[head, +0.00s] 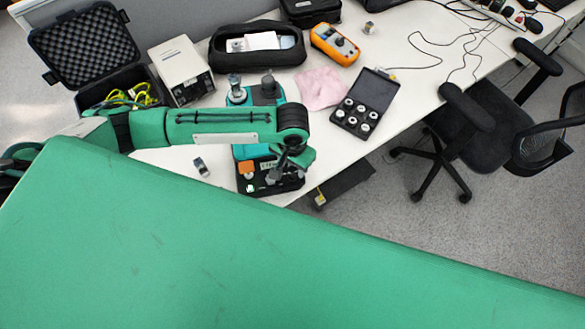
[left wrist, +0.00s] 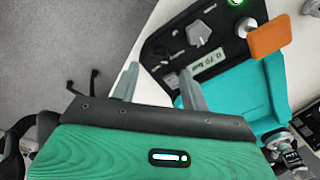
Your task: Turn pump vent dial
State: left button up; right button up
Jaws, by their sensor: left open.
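The teal pump (head: 243,152) stands at the table's front edge with its black panel partly under my left gripper. In the left wrist view, the black panel (left wrist: 172,45) carries a grey, pointed dial (left wrist: 197,34) and a small label (left wrist: 208,62). My left gripper (head: 275,174) hangs over the panel. In the left wrist view its two fingers (left wrist: 158,68) are apart with nothing between them. The dial lies beyond the fingertips, nearer the right finger, and is not between them. The dial cannot be made out in the head view. My right gripper is not in view.
An orange block (left wrist: 268,38), a silver knob (left wrist: 245,27) and a lit green lamp (left wrist: 236,2) sit beside the dial. On the table (head: 405,50) are an open black case of weights (head: 376,88), a pink cloth (head: 318,87) and a multimeter (head: 335,44). A chair (head: 500,120) stands right.

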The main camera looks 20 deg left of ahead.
aim_at(292, 174)
pick_arm(q)
jog(key=f, duration=0.3)
jog(key=shift+s+f, duration=0.2)
jog(key=shift+f, duration=0.4)
jog(key=shift+c, duration=0.5)
jog(key=c, duration=0.9)
jog(key=shift+p, duration=0.3)
